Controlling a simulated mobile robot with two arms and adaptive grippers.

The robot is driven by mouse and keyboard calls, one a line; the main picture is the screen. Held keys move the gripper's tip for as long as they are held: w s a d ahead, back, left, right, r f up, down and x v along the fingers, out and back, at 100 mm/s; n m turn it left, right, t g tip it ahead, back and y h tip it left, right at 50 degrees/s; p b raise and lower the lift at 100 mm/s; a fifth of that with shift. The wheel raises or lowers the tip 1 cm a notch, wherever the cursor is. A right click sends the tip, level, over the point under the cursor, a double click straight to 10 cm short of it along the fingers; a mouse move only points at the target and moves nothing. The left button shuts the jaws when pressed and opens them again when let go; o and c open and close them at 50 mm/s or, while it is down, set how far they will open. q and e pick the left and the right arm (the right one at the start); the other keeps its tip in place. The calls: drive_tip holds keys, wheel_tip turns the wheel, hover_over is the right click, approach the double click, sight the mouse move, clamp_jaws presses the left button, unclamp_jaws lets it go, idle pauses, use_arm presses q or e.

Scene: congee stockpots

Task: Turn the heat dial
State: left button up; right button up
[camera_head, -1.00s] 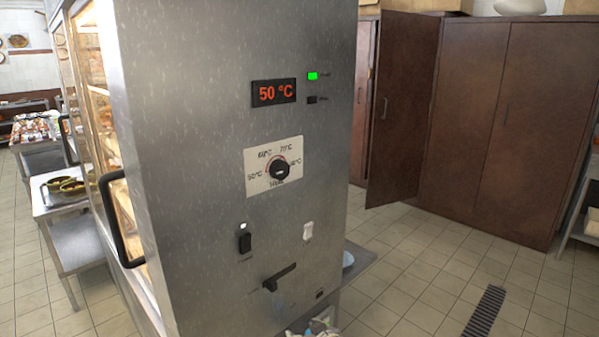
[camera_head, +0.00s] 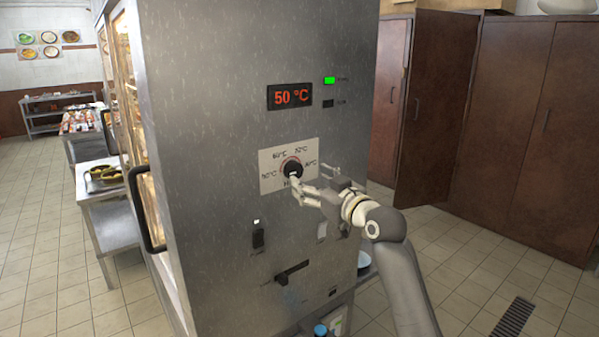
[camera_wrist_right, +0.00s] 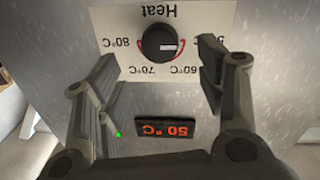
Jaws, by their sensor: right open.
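The heat dial (camera_head: 292,170) is a round black knob on a pale plate with temperature marks, on the steel side of a tall cabinet. The right wrist view shows the dial (camera_wrist_right: 159,43) upside down, its white pointer line aimed to the picture's right. My right gripper (camera_head: 312,182) is open beside the dial at its lower right. In the wrist view its two fingers (camera_wrist_right: 155,80) stand apart with the dial between and beyond them; contact is not visible. The red display (camera_head: 290,95) reads 50 °C. My left gripper is not in view.
A green lamp (camera_head: 329,80) is lit above the dial plate. A black switch (camera_head: 257,236) and a black lever (camera_head: 292,271) sit below. The cabinet's door handle (camera_head: 146,209) sticks out at left. Brown lockers (camera_head: 515,110) stand at right; tiled floor is open between.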

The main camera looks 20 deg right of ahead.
sight(296, 172)
drive_tip(key=shift+p+x, duration=0.5)
drive_tip(key=shift+x, duration=2.6)
drive_tip(key=c, duration=1.1)
